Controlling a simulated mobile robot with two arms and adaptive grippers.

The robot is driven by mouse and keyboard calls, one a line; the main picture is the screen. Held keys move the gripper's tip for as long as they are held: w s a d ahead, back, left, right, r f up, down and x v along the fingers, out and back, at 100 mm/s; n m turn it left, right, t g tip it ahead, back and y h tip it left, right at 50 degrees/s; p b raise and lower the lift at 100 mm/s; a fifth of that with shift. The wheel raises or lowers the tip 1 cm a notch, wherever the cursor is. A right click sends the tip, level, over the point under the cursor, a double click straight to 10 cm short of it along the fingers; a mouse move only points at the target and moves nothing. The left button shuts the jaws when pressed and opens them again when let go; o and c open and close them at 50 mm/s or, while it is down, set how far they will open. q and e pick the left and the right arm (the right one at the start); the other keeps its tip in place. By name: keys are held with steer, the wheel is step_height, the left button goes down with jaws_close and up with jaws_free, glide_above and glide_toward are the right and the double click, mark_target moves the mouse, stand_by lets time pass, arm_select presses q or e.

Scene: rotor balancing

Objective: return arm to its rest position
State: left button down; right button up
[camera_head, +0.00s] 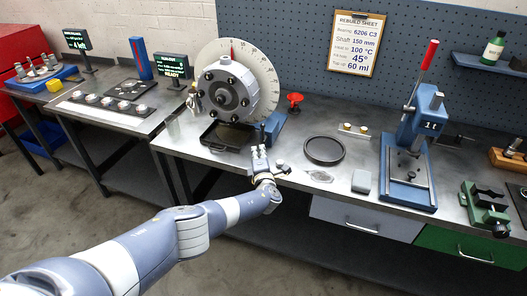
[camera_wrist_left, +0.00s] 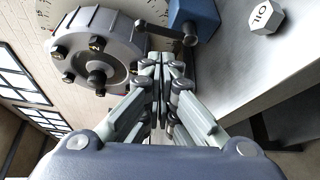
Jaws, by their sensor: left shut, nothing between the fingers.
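My left arm reaches in from the lower left in the head view. Its gripper (camera_head: 259,152) is over the front part of the metal bench (camera_head: 185,140), just right of the black tray under the rotor housing. In the left wrist view the gripper fingers (camera_wrist_left: 161,65) are together with nothing between them. The grey round rotor housing (camera_head: 227,90) stands in front of a large graduated disc (camera_head: 265,72); the housing also shows in the left wrist view (camera_wrist_left: 90,50). My right gripper is in neither view.
A blue block (camera_head: 274,127) stands close behind the gripper. A black tray (camera_head: 228,137) lies below the housing. The floor in front is clear.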

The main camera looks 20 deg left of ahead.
arm_select(q)
steer(key=shift+w+a+f, duration=0.4)
steer(key=shift+a, duration=0.05)
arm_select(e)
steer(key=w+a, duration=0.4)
arm_select(q)
steer(key=s+d+f+n+g+h+b, duration=0.2)
steer(key=s+f+n+g, duration=0.5)
steer(key=s+f, duration=0.95)
steer(key=s+d+f+n+g+h+b, duration=0.1)
steer(key=s+f+n+g+h, duration=0.1)
steer(key=s+f+n, duration=1.4)
steer(key=s+f+n+g+h+b, duration=0.1)
steer(key=s+f+n, duration=0.5)
steer(key=s, duration=0.6)
steer(key=s+f+n+g+h+b, duration=0.1)
steer(key=s+f+n, duration=0.5)
steer(key=s, duration=0.6)
steer(key=s+f+n+g+h+b, duration=0.1)
steer(key=s+f+n+g, duration=0.2)
steer(key=s+f+n, duration=0.3)
steer(key=s+n, duration=0.3)
steer(key=s, duration=0.4)
steer(key=shift+f, duration=0.4)
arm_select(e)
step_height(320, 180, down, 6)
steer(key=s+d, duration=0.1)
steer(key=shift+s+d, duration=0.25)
